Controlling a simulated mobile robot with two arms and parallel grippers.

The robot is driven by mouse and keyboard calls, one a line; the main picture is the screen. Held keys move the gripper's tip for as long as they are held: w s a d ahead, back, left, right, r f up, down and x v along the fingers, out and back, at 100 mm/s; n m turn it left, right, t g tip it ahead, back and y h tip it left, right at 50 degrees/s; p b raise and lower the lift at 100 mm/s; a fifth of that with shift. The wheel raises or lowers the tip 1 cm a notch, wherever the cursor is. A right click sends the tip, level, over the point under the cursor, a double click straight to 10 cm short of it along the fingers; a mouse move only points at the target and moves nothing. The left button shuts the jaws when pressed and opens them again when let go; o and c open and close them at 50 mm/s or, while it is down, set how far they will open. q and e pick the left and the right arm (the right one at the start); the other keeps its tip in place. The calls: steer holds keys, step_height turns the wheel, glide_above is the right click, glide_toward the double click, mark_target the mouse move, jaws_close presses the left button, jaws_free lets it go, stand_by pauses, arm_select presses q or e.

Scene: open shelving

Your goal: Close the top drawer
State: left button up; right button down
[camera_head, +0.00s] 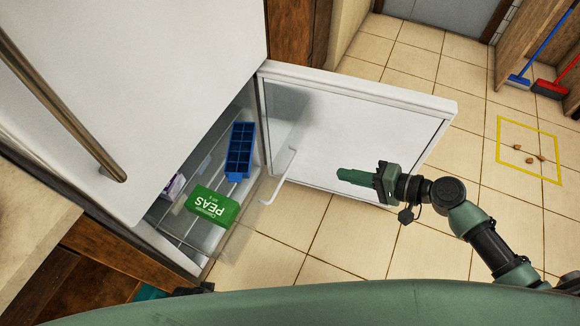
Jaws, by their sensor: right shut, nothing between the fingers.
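The clear drawer (228,243) in the lower white compartment is pulled out part way, its see-through front standing beyond the cabinet's edge. It holds a green PEAS pack (212,206) and a blue ice tray (240,150). A thin white bar handle (281,178) is at its front. My right gripper (342,175) is shut and empty, to the right of the handle and apart from it, in front of the open door. My left gripper does not show. I see no other drawer; anything deeper in the compartment is hidden.
The white compartment door (350,120) stands wide open behind my right gripper. The upper white door (140,60) with its long brass handle (60,100) covers the upper left. A yellow square (528,150) with small brown lumps lies farther right.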

step_height(320, 180, up, 4)
steer(key=a+y, duration=0.1)
steer(key=a, duration=0.1)
glide_toward(279, 156)
steer(key=w+a+f, duration=0.1)
steer(key=a+f, duration=0.1)
steer(key=shift+w+a+r+y, duration=0.1)
steer(key=shift+w+a+y, duration=0.2)
steer(key=shift+w+a, duration=0.65)
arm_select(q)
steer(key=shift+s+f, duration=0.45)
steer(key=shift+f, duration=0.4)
arm_select(e)
steer(key=shift+w+a, duration=0.2)
steer(key=shift+a, duration=0.5)
